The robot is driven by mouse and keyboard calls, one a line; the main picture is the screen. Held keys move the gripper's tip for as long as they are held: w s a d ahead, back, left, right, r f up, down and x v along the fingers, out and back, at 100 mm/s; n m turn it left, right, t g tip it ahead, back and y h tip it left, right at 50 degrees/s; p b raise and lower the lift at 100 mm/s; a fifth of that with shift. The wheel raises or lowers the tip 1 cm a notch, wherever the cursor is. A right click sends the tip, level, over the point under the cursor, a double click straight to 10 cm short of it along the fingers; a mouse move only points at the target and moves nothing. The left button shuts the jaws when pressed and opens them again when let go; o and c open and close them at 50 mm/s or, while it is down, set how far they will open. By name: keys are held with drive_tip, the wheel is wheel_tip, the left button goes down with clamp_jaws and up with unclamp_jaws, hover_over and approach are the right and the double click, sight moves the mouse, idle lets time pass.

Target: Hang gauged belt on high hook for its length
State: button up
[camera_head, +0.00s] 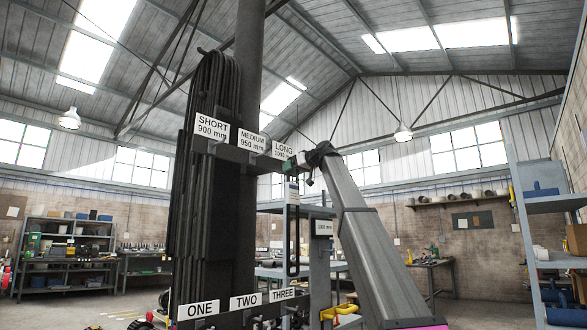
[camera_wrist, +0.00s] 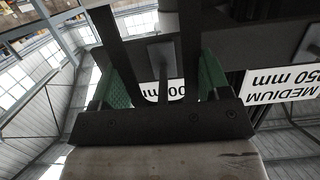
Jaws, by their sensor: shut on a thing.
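The high hook rail (camera_head: 240,154) has plates marked SHORT 900 mm, MEDIUM 950 mm and LONG (camera_head: 283,151). My gripper (camera_head: 303,165) is raised at the rail's right end, by the LONG plate. A narrow black belt (camera_head: 292,240) hangs as a long loop below it. In the wrist view my gripper (camera_wrist: 165,85) has green pads wide apart, with dark belt strands (camera_wrist: 117,45) running between them. A grey hook plate with a peg (camera_wrist: 163,60) shows between the strands, a label ending in "00 mm" behind it. I cannot tell whether the belt rests on the peg.
Thick black belts (camera_head: 205,150) hang at the rail's left end. A lower bar carries plates ONE (camera_head: 197,308), TWO and THREE. A grey stand with a small mm display (camera_head: 324,228) is just right of the hanging belt. Shelving (camera_head: 548,203) stands far right.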

drive_tip(key=shift+f, duration=0.75)
idle(0.6)
drive_tip(key=o, duration=1.3)
drive_tip(key=shift+c, duration=0.2)
drive_tip(key=shift+s+d, duration=0.1)
drive_tip(key=shift+d, duration=0.05)
drive_tip(key=v, duration=1)
drive_tip(key=shift+d, duration=0.2)
drive_tip(key=shift+s+r, duration=0.1)
